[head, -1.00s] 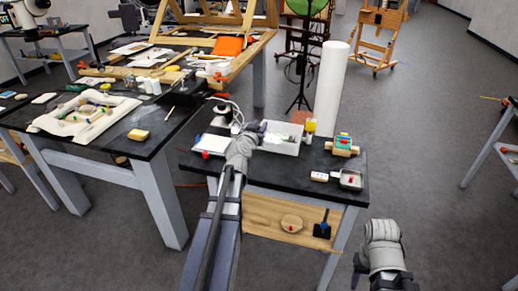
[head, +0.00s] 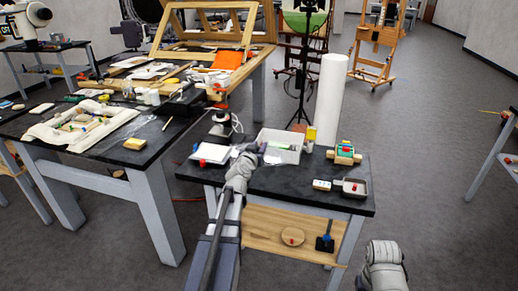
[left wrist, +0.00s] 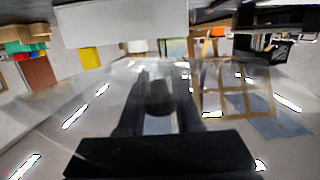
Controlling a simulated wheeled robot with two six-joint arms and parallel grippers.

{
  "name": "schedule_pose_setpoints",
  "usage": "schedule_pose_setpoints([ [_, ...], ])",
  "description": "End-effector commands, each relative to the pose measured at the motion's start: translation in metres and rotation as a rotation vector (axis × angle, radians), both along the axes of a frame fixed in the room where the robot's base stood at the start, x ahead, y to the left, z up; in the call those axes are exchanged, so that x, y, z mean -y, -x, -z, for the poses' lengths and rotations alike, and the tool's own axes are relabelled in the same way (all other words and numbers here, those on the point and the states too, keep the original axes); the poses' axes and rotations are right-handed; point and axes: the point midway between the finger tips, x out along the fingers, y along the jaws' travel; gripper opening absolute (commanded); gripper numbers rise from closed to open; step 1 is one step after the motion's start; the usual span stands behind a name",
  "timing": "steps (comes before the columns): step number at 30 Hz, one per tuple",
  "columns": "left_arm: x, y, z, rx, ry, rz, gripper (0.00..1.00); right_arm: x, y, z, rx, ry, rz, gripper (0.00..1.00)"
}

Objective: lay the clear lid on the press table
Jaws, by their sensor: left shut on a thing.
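In the left wrist view the gripper (left wrist: 160,85) is shut on the clear lid (left wrist: 100,100), with a dark round knob-like part between the fingers. The lid is a wide see-through sheet with bright glints; the floor and a wooden frame show through it. In the head view it is hardly visible. I cannot tell which table is the press table. My right arm shows at the lower right, its gripper out of view.
A white roll (head: 328,100) rises behind the table. A coloured block on wood (head: 344,154) and a small grey tray (head: 354,187) sit at the right.

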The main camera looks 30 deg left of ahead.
Motion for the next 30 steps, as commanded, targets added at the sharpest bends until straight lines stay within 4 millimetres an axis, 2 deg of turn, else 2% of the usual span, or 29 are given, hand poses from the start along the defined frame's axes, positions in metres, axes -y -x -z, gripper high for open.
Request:
schedule_pose_setpoints([
  [16,0.000,0.000,0.012,0.000,0.000,0.000,0.00,0.000,0.000,0.012,0.000,0.000,0.000,0.50],
  [17,0.000,0.000,0.012,0.000,0.000,0.000,0.36,0.000,0.000,0.012,0.000,0.000,0.000,0.50],
  [24,0.000,0.000,0.012,0.000,0.000,0.000,0.63,0.000,0.000,0.012,0.000,0.000,0.000,0.50],
  [30,0.000,0.000,0.012,0.000,0.000,0.000,0.64,0.000,0.000,0.012,0.000,0.000,0.000,0.50],
])
